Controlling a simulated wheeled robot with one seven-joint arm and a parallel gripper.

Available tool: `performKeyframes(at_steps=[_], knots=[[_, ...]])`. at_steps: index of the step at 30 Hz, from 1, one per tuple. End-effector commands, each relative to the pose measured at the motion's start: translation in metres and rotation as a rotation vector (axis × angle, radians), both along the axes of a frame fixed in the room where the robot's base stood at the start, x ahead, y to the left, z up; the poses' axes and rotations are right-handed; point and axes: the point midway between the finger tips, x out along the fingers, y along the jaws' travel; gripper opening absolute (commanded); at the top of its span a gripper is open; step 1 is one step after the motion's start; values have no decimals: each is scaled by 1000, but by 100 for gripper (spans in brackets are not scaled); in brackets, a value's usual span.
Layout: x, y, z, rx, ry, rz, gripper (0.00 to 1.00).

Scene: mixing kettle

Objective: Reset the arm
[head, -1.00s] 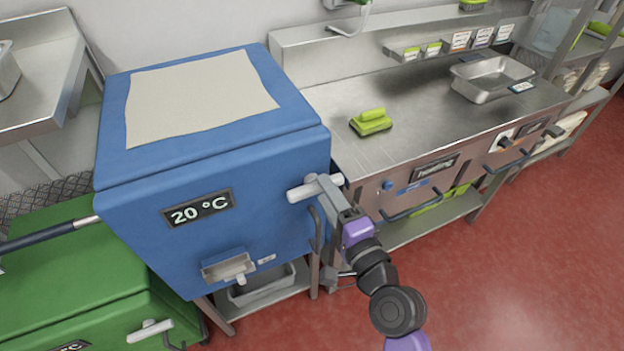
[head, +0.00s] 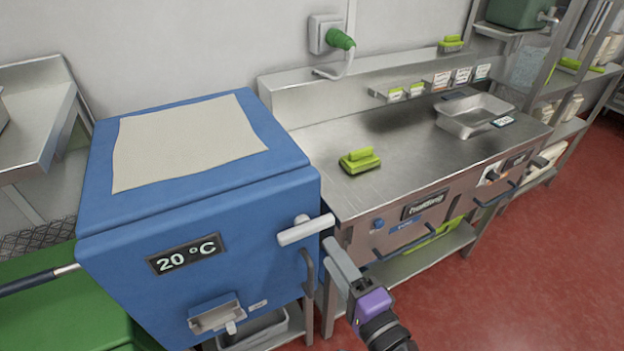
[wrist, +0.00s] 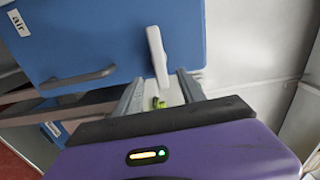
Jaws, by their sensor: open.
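My gripper (head: 342,262) is at the lower middle of the head view, in front of the right side of the blue kettle box (head: 200,215). Its jaws are open and look empty. A white lever handle (head: 305,229) sticks out at the box's upper right, above and left of the fingertips. In the wrist view the two fingers (wrist: 160,95) stand apart, with the white lever (wrist: 157,55) beyond them and the blue box (wrist: 95,35) behind. A small gap appears between lever and fingers in the head view.
A steel counter (head: 400,150) with a green sponge-like block (head: 359,161) and a metal tray (head: 470,117) stands to the right. A dark door handle (head: 308,272) is left of my gripper. Red floor (head: 500,290) is open at the lower right.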

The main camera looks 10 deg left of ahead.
Motion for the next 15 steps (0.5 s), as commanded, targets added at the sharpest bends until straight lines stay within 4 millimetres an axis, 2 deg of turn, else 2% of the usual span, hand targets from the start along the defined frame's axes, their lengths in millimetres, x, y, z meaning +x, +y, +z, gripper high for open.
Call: performKeyframes(at_steps=[5, 8, 10, 15], knots=[[1, -1, 1, -12, -11, -3, 47], [6, -10, 9, -82, -82, -51, 47], [8, -24, 22, -170, -165, -113, 47], [-21, -69, 16, -417, -281, -262, 47]])
